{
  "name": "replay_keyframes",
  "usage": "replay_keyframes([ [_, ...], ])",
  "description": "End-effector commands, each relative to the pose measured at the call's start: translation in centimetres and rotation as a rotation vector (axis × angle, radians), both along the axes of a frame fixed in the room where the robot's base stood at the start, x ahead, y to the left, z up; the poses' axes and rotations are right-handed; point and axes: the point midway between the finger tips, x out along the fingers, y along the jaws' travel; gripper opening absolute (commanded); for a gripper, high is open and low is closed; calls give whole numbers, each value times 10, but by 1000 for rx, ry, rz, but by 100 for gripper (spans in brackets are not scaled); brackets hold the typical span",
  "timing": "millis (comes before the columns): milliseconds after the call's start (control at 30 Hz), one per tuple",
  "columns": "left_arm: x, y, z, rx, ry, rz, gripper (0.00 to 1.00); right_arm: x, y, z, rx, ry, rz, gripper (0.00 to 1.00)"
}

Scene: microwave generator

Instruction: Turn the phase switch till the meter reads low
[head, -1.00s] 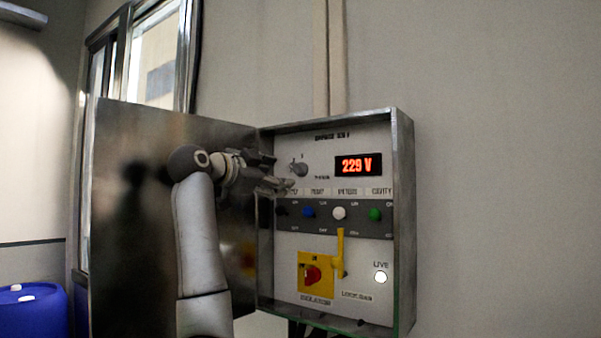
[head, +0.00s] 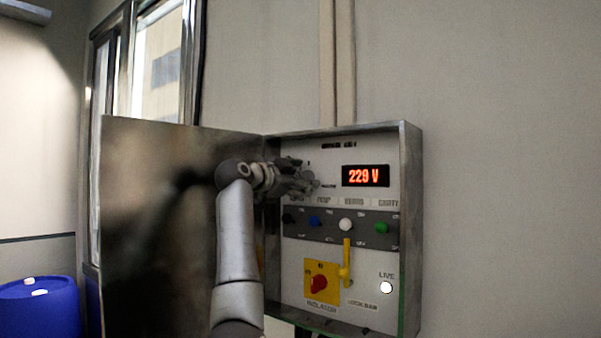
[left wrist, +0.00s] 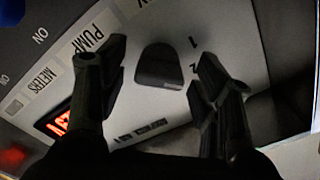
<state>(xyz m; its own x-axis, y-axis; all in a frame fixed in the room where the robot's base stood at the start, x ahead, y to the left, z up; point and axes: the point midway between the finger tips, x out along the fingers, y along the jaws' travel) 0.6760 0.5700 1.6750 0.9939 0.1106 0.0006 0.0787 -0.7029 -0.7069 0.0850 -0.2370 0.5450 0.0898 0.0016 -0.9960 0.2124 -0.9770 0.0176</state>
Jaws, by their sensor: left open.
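The phase switch, a dark grey rounded knob (left wrist: 160,68), lies between my two fingers in the left wrist view, with a gap on each side. The digits 1 and 2 are printed beside it. My left gripper (head: 306,180) is open in front of the upper left of the panel and mostly covers the knob in the head view. Its fingers also show in the left wrist view (left wrist: 163,50). The meter (head: 365,176) reads 229 V in red and is partly visible in the left wrist view (left wrist: 55,120). My right gripper is not in view.
The metal cabinet (head: 411,230) stands open, its door (head: 150,230) swung left behind my arm. Below are several coloured toggles, a red isolator knob (head: 319,284) on a yellow plate, a yellow lever (head: 346,262) and a lit LIVE lamp (head: 386,287). A blue drum (head: 40,310) stands far left.

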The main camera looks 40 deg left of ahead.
Motion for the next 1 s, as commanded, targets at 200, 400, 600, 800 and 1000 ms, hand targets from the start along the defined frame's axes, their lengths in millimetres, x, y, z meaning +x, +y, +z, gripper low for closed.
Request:
replay_keyframes([
  [200,2,0,-1,0,0,0,59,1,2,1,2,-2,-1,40],
  [400,2,0,-1,0,0,0,45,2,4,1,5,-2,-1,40],
  [600,2,0,-1,0,0,0,19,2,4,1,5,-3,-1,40],
  [800,2,0,-1,-7,0,1,13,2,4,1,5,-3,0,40],
  [1000,2,0,-1,-62,-5,0,13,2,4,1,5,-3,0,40],
])
